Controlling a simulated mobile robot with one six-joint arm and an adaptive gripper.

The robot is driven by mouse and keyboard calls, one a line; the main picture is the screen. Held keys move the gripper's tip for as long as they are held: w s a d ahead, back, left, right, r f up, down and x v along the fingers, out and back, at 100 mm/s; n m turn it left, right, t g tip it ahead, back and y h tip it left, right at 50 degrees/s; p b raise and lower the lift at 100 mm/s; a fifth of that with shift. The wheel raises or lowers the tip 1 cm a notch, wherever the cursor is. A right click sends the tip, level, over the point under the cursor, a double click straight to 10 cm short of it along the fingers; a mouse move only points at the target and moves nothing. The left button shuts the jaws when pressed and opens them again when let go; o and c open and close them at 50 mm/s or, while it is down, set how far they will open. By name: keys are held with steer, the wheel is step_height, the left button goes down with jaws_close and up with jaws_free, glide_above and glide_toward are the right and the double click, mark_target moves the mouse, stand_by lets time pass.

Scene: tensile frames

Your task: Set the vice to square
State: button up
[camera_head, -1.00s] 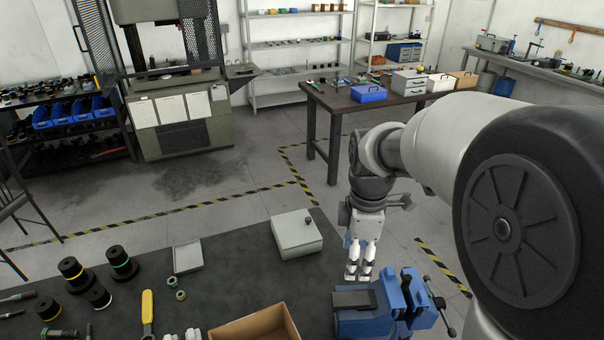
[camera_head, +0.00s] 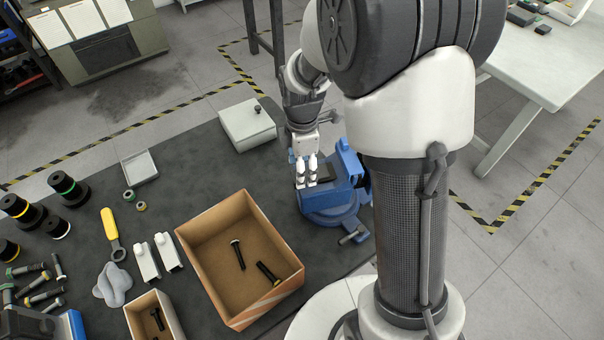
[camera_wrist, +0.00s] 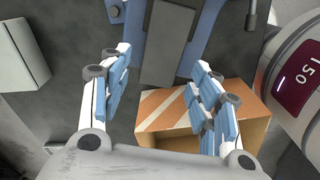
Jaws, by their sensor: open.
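The blue vice (camera_head: 328,200) stands at the right edge of the dark worktop, partly hidden by my gripper and arm in the head view. In the wrist view the vice (camera_wrist: 205,35) is at the top, with a dark flat plate between its blue sides. My gripper (camera_head: 306,180) hangs over the left part of the vice in the head view. In the wrist view my gripper (camera_wrist: 160,95) has its two blue-padded fingers wide apart, with nothing between them. I cannot tell whether the fingers touch the vice.
A cardboard box (camera_head: 215,255) with two dark bolts stands near the vice. A light grey box (camera_head: 247,124) sits behind it. A yellow-handled tool (camera_head: 111,232), white blocks and several bolts lie to the left. Bare worktop (camera_head: 185,180) shows between them.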

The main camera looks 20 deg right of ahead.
steer(key=shift+f, duration=1.1)
steer(key=shift+c, duration=0.4)
jaws_close()
